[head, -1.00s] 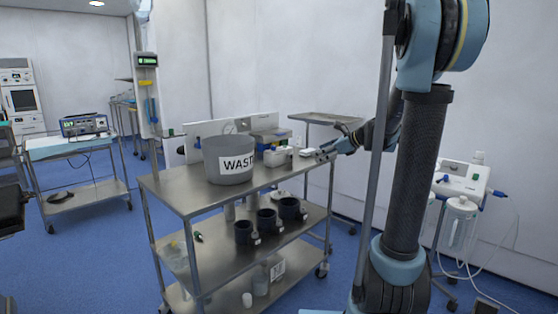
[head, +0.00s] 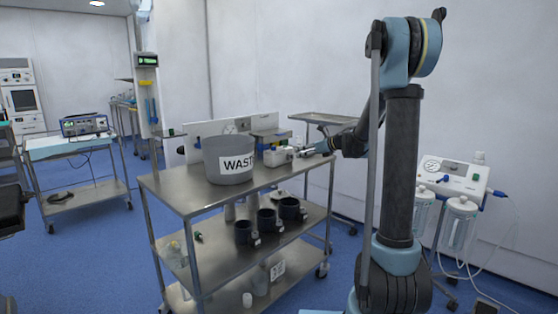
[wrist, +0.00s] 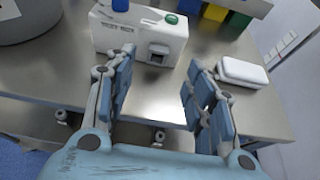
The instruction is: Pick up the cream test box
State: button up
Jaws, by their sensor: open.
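The cream test box (wrist: 140,38) lies ahead of my gripper in the wrist view, at the top middle. It has a blue knob, a green button and a small socket block on its front. In the head view the cream test box (head: 278,156) sits at the right end of the trolley's top shelf. My gripper (wrist: 160,60) is open, with its two fingers spread and bare steel shelf between them. The fingertips are close to the near face of the box; contact cannot be told. In the head view my gripper (head: 316,149) is small, just right of the box.
A white case (wrist: 241,71) lies right of my right finger. A grey waste bin (head: 228,160) stands left of the box on the steel trolley (head: 190,196). Coloured bins (wrist: 226,16) stand behind the box. The shelf's front edge runs below my fingers.

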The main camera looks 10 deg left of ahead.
aim_at(291, 154)
jog(key=shift+x, duration=3.45)
jog(key=shift+c, duration=0.5)
jog(key=shift+r, duration=0.1)
grip_shut()
